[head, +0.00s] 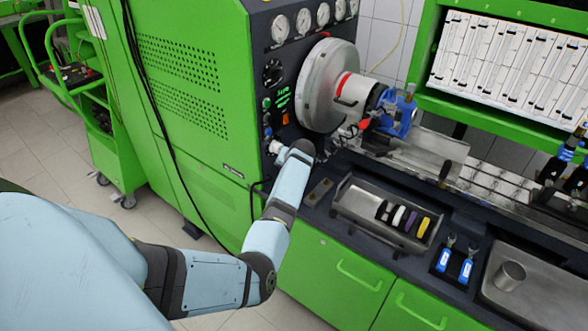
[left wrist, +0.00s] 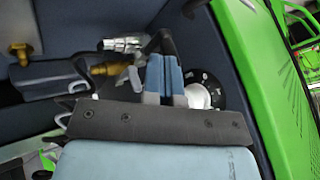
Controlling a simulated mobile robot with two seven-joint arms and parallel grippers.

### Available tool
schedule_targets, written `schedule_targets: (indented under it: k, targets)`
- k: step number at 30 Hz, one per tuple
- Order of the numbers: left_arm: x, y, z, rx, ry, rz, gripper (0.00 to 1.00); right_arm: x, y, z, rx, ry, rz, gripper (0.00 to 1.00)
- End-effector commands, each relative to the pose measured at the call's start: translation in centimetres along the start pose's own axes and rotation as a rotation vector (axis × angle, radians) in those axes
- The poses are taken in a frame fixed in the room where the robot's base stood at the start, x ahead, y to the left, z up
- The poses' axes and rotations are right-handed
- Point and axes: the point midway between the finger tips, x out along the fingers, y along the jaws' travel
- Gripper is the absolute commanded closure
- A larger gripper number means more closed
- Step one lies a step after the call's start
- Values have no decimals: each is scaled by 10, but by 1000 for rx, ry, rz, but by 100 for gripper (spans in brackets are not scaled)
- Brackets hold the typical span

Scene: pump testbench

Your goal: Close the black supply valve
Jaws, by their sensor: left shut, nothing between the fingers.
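In the left wrist view, a black lever (left wrist: 168,42) stands just past my fingertips, by a silver fitting (left wrist: 122,43) and a brass fitting (left wrist: 102,69); it looks like the black supply valve's handle. My left gripper (left wrist: 165,62) is shut, its two blue fingers side by side with nothing between them. The fingertips are close to the lever; I cannot tell if they touch it. In the head view my left arm reaches to the front panel of the green testbench (head: 200,90), below the gauges. There my own wrist hides the fingers, and the valve cannot be made out.
A round metal drum (head: 325,85) with a blue pump (head: 402,112) stands right of my wrist. A metal tray (head: 370,217) with several coloured pieces lies on the bench in front. A metal cup (head: 509,275) stands at the right.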

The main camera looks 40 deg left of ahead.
Motion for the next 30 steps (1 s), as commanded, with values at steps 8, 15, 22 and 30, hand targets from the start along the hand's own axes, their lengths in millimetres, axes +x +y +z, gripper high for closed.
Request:
schedule_targets:
  k: [8, 15, 22, 30]
  targets:
    - [6, -9, -3, -8, -5, -5, 100, -1, -2, 0, 1, -7, -2, 57]
    - [7, -10, -4, -11, -5, -5, 100, 0, -1, -6, -1, 5, -1, 57]
    - [7, -10, -4, -11, -5, -6, 100, -1, -1, -5, 0, 3, -2, 57]
    - [3, -12, -6, -11, -5, -6, 100, -4, -2, -9, 0, 2, -2, 57]
